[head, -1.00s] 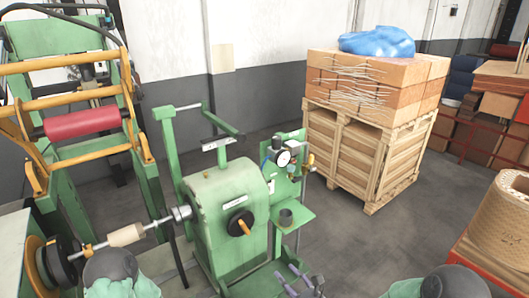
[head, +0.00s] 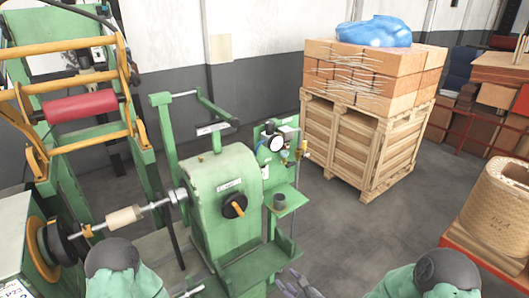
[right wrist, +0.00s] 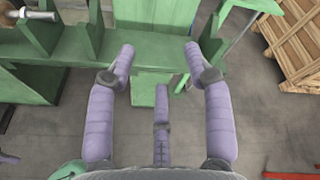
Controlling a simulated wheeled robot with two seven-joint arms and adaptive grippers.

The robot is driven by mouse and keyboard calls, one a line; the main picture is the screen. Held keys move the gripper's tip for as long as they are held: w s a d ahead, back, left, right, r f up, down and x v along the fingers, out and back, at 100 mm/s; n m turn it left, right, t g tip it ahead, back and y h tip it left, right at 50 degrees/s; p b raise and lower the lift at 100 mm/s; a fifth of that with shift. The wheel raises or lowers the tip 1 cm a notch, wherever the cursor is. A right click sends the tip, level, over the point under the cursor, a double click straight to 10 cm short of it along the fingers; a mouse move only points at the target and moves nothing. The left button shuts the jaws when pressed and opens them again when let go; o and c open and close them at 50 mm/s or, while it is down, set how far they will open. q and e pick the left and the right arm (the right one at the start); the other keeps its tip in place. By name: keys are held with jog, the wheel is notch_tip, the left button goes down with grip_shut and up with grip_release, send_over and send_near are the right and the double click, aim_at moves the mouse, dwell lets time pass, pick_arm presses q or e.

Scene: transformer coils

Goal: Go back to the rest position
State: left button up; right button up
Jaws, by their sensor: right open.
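My right gripper (head: 300,287) shows at the bottom edge of the head view, in front of the green winding machine (head: 228,195). In the right wrist view its purple fingers (right wrist: 158,52) are spread apart with nothing between them. Green machine framework (right wrist: 155,50) lies beyond the fingertips, with grey floor below. My left gripper is not clearly seen.
A wooden crate (head: 345,140) stacked with boxes stands behind the machine on the right. A large tan coil (head: 497,210) is at the right edge. A green frame with a red roller (head: 80,105) stands left. Grey floor is open between machine and coil.

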jog(key=s+d+f+n+g+h+b, duration=0.1)
jog(key=s+f+n+g+h, duration=0.2)
jog(key=f, duration=0.5)
jog(key=s+d+f+n+g+b, duration=0.1)
jog(key=s+f+n+g, duration=0.2)
jog(key=s+f+n, duration=0.3)
jog(key=s+f+n+g+b, duration=0.1)
jog(key=s+f+n+g, duration=0.2)
jog(key=s+f+n, duration=0.2)
jog(key=s+f+n+g+h+b, duration=0.1)
jog(key=s+f+n+g, duration=0.2)
jog(key=s, duration=0.6)
notch_tip(320, 180, down, 2)
jog(key=shift+s+a+n, duration=0.15)
jog(key=shift+n, duration=0.75)
